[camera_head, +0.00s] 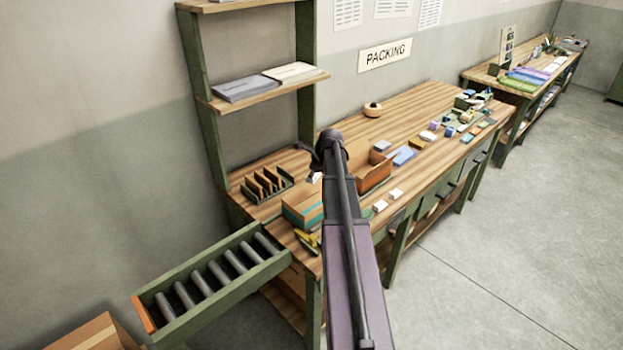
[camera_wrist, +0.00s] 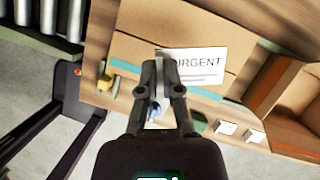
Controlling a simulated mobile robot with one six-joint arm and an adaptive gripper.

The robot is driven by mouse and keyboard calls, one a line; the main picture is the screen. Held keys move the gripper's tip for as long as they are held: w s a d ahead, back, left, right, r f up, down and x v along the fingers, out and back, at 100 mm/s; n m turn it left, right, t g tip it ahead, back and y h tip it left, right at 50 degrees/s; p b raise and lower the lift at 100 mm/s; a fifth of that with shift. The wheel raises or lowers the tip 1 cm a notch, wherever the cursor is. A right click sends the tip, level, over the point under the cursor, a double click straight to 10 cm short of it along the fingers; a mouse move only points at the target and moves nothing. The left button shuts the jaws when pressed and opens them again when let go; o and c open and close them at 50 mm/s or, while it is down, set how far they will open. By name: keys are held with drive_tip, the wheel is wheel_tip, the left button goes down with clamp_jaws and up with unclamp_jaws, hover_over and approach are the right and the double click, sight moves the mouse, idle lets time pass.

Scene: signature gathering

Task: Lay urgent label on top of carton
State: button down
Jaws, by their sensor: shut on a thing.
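The urgent label (camera_wrist: 204,66) is a white card with black "URGENT" print, seen in the wrist view. My gripper (camera_wrist: 172,58) is shut on the label's near left part, and its fingers hide some of it. The carton (camera_wrist: 132,52) is brown with a teal band and lies below the label in that view. I cannot tell whether the label touches the carton's top. In the head view the carton (camera_head: 301,207) stands at the near left end of the packing table, partly behind my arm. A small white corner of the label (camera_head: 313,178) shows beside my arm.
An open cardboard box (camera_head: 376,178) stands right of my arm. Small white cards (camera_head: 380,205) lie by the table's front edge. A wooden divider rack (camera_head: 264,187) is behind the carton. A yellow tool (camera_head: 308,243) lies in front. A roller conveyor (camera_head: 190,304) adjoins at left.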

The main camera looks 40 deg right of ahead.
sight(308, 199)
drive_tip(key=shift+f, duration=0.1)
wheel_tip(308, 199, down, 7)
drive_tip(key=b, duration=0.6)
drive_tip(key=shift+r+b, duration=0.2)
drive_tip(key=shift+b, duration=0.15)
drive_tip(key=shift+f+b, duration=0.6)
drive_tip(key=shift+b, duration=0.05)
idle(0.8)
drive_tip(key=c, duration=0.7)
unclamp_jaws()
drive_tip(key=shift+r, duration=0.15)
